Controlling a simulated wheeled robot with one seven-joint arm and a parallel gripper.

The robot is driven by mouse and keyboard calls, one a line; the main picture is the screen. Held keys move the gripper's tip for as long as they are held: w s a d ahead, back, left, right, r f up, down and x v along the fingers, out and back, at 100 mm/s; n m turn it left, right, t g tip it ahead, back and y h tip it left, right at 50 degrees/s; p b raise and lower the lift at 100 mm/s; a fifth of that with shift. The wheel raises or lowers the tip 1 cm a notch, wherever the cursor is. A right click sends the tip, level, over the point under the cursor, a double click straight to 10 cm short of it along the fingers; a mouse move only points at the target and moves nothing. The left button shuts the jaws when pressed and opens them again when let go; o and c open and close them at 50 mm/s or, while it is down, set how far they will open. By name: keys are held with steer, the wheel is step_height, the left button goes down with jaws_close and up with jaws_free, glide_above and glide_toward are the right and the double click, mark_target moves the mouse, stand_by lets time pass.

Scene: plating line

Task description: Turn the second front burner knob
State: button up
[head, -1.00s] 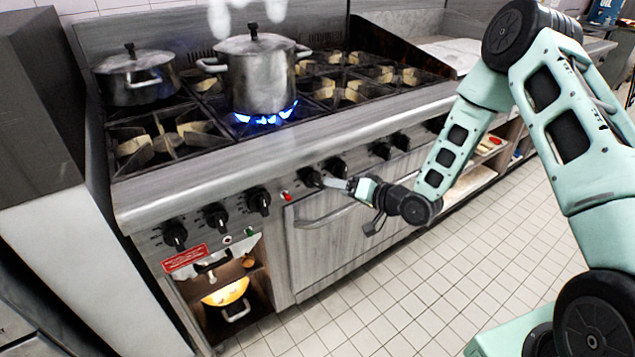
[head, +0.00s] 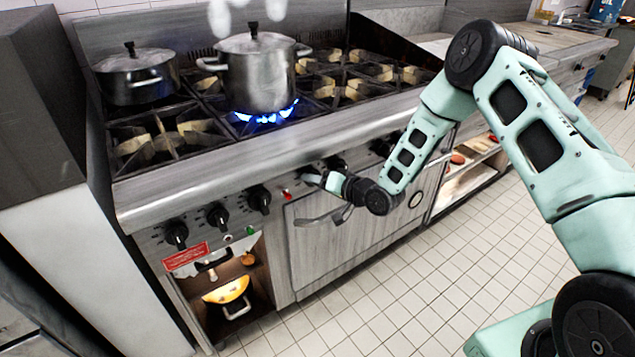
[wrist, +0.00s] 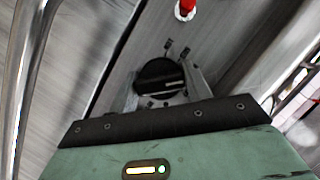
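The stove's control panel carries a row of black front knobs. Three are at the left: one knob (head: 176,234), a second knob (head: 217,214) and a third (head: 259,198). My gripper (head: 316,179) is at the knob just right of the red light, and largely hides it in the head view. In the wrist view that knob (wrist: 160,77) lies between my grey fingertips, one on each side. The fingers look open around it; whether they touch it is hard to tell. Another knob (head: 336,163) is just right of my gripper.
A red indicator light (head: 287,194) is just left of my gripper, also in the wrist view (wrist: 185,10). The oven door handle (head: 318,219) is just below. A large pot (head: 262,80) stands over a lit blue flame (head: 266,117); a smaller pot (head: 138,80) is behind left.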

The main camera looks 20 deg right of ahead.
steer(key=shift+c, duration=0.6)
steer(key=shift+a+n+h+b, duration=0.1)
steer(key=shift+n+h+b, duration=0.55)
steer(key=shift+n, duration=0.55)
steer(key=shift+n+h+b, duration=0.75)
steer(key=shift+n+b, duration=0.15)
steer(key=shift+n, duration=0.3)
steer(key=n+t+h+b, duration=0.1)
steer(key=n+h+b, duration=0.1)
steer(key=shift+f+n+b, duration=0.1)
steer(key=shift+n+b, duration=0.3)
steer(key=shift+n+t+h+b, duration=0.3)
steer(key=shift+n+h+b, duration=0.3)
steer(key=shift+n+b, duration=0.25)
steer(key=shift+n, duration=0.25)
